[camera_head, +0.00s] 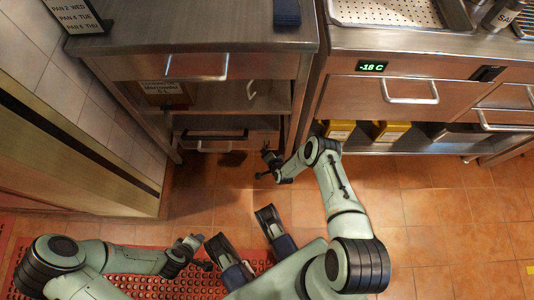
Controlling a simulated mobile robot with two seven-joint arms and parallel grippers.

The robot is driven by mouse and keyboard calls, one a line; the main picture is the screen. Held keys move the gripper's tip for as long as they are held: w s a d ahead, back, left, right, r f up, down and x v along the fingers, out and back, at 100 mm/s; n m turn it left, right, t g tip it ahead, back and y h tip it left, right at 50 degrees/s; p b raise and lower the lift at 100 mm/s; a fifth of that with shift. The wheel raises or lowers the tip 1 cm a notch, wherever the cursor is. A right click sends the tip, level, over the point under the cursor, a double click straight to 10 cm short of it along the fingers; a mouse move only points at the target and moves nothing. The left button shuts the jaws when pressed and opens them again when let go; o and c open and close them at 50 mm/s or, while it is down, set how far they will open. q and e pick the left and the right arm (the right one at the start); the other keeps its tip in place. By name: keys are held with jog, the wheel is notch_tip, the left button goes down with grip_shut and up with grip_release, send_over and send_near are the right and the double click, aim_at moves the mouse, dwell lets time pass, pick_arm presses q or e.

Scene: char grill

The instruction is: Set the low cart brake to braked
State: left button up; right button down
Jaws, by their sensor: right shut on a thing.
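The low cart (226,147) stands on the floor under the steel shelf unit, with a dark handle across its front. My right gripper (265,168) is low in front of the unit, by the cart's right front corner. It is shut on a small part there, which looks to be the cart brake; the gripper hides it, so its setting cannot be read. My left gripper (193,243) hangs over the red mat at the lower left, away from the cart. Its fingers are too small to tell whether they are open.
The steel shelf unit (200,45) rises above the low cart, with a box (165,92) on its shelf. A steel counter (440,42) with drawers stands to the right, yellow boxes (390,131) beneath it. A red mat (150,287) lies in front.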

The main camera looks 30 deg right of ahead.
jog(key=shift+w+d+r, duration=0.3)
jog(key=shift+d, duration=0.2)
jog(key=c, duration=1)
grip_release()
jog(key=shift+o, duration=0.6)
jog(key=shift+s+a+f, duration=0.1)
jog(key=shift+a, duration=0.1)
jog(key=shift+s, duration=0.1)
pick_arm(q)
jog(key=s+d+r+g+h+p, duration=0.1)
jog(key=s+d+r+p, duration=0.3)
jog(key=s, duration=0.4)
jog(key=shift+r+m+g+p, duration=0.3)
jog(key=shift+r+g+p, duration=0.3)
jog(key=shift+r+g, duration=0.35)
pick_arm(e)
jog(key=v, duration=1.3)
jog(key=shift+r, duration=0.3)
pick_arm(q)
jog(key=shift+r, duration=0.1)
